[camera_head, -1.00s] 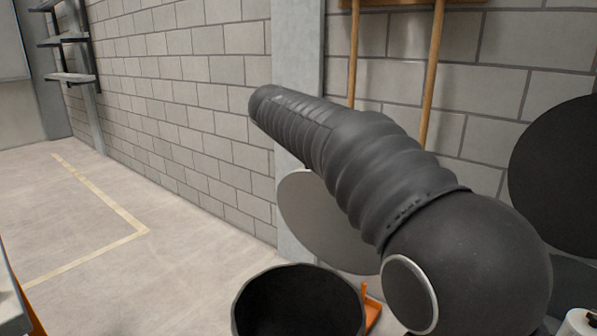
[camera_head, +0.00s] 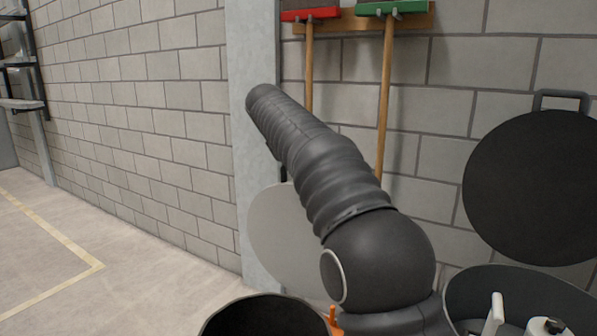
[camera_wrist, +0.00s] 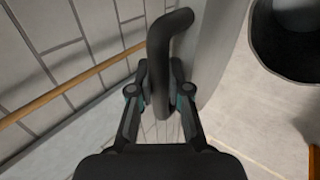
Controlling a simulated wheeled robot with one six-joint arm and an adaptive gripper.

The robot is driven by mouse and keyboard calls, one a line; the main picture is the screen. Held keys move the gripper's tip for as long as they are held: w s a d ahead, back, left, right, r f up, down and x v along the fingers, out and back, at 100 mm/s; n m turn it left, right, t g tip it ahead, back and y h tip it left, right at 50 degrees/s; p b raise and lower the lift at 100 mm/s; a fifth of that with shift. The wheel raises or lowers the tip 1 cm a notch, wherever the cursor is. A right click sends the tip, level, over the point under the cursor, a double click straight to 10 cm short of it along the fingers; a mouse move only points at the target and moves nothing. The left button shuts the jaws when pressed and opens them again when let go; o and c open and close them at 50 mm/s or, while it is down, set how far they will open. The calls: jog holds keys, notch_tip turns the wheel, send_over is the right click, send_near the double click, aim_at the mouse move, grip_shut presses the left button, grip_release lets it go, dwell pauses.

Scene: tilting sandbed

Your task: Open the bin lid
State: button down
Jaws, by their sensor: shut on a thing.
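A round light grey bin lid (camera_head: 283,238) stands raised and steeply tilted behind the rim of an open dark bin (camera_head: 262,316), partly hidden by my arm. In the wrist view, my gripper (camera_wrist: 162,94) is shut on the lid's dark bent handle (camera_wrist: 167,62), with a finger on each side. The lid (camera_wrist: 224,48) shows as a pale surface just right of the handle, and the open bin (camera_wrist: 292,62) is at the upper right. In the head view my arm hides the gripper and handle.
A second bin (camera_head: 475,295) with a raised black lid (camera_head: 535,190) stands at the right, with white items before it. Wooden broom handles (camera_head: 383,110) hang on the block wall (camera_head: 150,100). An orange part (camera_head: 334,320) sits beside the near bin. Floor at left is clear.

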jog(key=shift+r, duration=0.15)
jog(key=c, duration=1.1)
grip_release()
jog(key=v, duration=1.2)
jog(key=shift+s, duration=0.1)
